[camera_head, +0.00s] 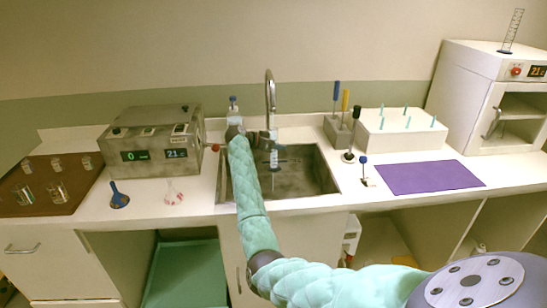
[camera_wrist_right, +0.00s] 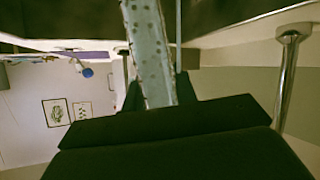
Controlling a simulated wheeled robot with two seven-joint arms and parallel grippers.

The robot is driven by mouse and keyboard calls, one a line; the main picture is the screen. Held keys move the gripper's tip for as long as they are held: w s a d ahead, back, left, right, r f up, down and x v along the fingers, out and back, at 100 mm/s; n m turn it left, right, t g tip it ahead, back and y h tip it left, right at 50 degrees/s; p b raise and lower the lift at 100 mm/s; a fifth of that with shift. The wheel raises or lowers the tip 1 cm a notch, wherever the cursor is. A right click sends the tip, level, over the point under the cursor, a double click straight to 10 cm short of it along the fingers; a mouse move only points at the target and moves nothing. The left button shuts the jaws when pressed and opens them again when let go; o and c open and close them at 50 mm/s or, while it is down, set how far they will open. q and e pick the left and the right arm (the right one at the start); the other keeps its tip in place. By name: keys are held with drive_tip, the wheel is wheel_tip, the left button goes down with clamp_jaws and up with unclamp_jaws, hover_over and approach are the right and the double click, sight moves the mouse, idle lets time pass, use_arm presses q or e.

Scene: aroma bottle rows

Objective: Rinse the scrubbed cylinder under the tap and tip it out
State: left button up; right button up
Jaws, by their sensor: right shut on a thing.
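A slim clear cylinder (camera_head: 274,160) stands roughly upright over the sink (camera_head: 305,190), below the chrome tap (camera_head: 270,88). My right gripper (camera_head: 268,137) is shut on it, with the arm reaching over the sink's front edge. In the right wrist view the cylinder (camera_wrist_right: 148,50) runs up between the jaws, its wall speckled with spots or drops. The tap (camera_wrist_right: 288,80) also shows there, to the right of the cylinder. I cannot tell whether water is running or whether the cylinder holds any. My left gripper is not in view.
A bottle (camera_head: 234,112) stands behind the sink, left of the tap. Upright brushes (camera_head: 346,105) and a white peg block (camera_head: 400,130) are on the right, near a purple mat (camera_head: 430,177). A grey instrument (camera_head: 152,140) stands left. Another cylinder (camera_head: 512,30) tops the oven (camera_head: 490,95).

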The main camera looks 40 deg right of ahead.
drive_tip(key=shift+s+a+r+p, duration=0.1)
drive_tip(key=shift+s+a+p, duration=0.25)
drive_tip(key=shift+s, duration=0.35)
drive_tip(key=shift+s+a+f+p, duration=0.1)
drive_tip(key=shift+s+a+p, duration=0.1)
drive_tip(key=shift+s+a, duration=0.4)
drive_tip(key=shift+s+a+r+p, duration=0.1)
drive_tip(key=shift+s+a+p, duration=0.2)
drive_tip(key=shift+s, duration=0.55)
drive_tip(key=shift+s+a+p, duration=0.25)
drive_tip(key=shift+s+a, duration=0.15)
drive_tip(key=shift+s, duration=0.35)
drive_tip(key=shift+s+a+p, duration=0.2)
drive_tip(key=shift+s+a, duration=0.2)
drive_tip(key=shift+s, duration=0.35)
